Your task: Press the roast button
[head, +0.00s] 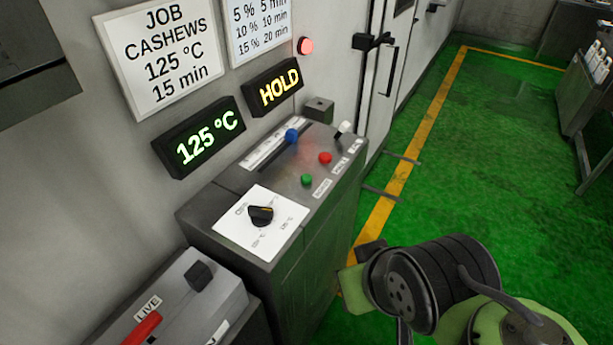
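The control console (230,182) stands against the wall. A green button (306,179) is on its sloped top, with a small label beside it that is too small to read surely; it may be the roast button. A red button (325,158) sits just beyond it. My arm shows at the lower right, over the floor and apart from the console. Its dark and green end (370,252) is to the right of and below the buttons. I cannot make out the fingers or whether they hold anything.
A dial (261,214) on a white plate and a blue slider knob (292,136) share the console. The displays read 125 °C (207,137) and HOLD (277,87). A red lamp (305,46) glows above. A grey box (185,300) with a red handle stands nearer. Green floor (490,150) is open at right.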

